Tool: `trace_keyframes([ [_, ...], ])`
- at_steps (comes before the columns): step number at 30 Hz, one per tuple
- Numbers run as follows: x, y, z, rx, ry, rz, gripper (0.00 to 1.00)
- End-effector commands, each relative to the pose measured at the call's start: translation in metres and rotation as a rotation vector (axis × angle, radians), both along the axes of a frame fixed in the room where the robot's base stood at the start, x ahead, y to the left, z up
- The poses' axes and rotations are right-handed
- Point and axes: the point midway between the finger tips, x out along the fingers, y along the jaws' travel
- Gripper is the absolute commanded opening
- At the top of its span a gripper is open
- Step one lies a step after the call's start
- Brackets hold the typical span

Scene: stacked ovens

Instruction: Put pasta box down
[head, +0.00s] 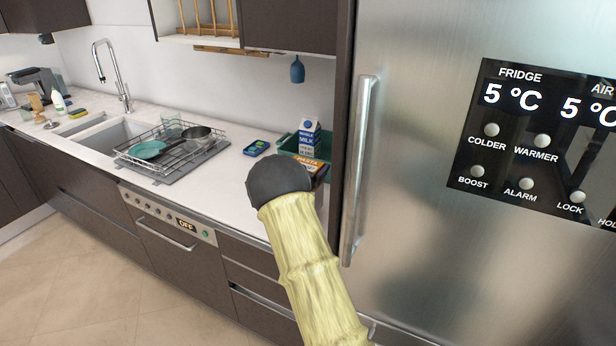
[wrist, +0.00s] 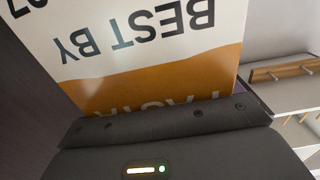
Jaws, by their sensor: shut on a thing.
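The pasta box (head: 314,167) is orange and white. In the head view only a bit of it shows, with the word PASTA, behind my dark wrist and beside the fridge. In the wrist view the box (wrist: 150,50) fills the upper middle, with BEST BY upside down on its face. My gripper (wrist: 170,122) is shut on the box. In the head view the fingers are hidden behind my wrist. I cannot tell whether the box touches the counter (head: 225,190) or the green crate (head: 287,143).
A milk carton (head: 308,136) stands at the green crate, just behind the pasta box. The steel fridge (head: 420,220) and its handle (head: 357,165) are close on the right. A dish rack (head: 172,147) and a small blue item (head: 256,148) are to the left. Counter between them is clear.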

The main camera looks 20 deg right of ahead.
Motion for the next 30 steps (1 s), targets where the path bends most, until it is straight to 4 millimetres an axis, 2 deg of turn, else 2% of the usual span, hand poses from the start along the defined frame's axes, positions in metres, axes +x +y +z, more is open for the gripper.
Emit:
trace_keyframes([
  [4, 0.0, 0.0, -0.002, -0.002, -0.001, -0.001, 0.31],
  [12, 0.0, 0.0, -0.033, -0.003, 0.0, 0.0, 0.31],
  [23, 0.0, 0.0, -0.038, -0.003, -0.003, 0.0, 0.31],
  [24, 0.0, 0.0, -0.039, 0.0, 0.0, 0.0, 0.97],
  [25, 0.0, 0.0, -0.039, 0.0, 0.0, 0.0, 1.0],
  [30, 0.0, 0.0, -0.039, 0.0, 0.0, 0.0, 1.0],
])
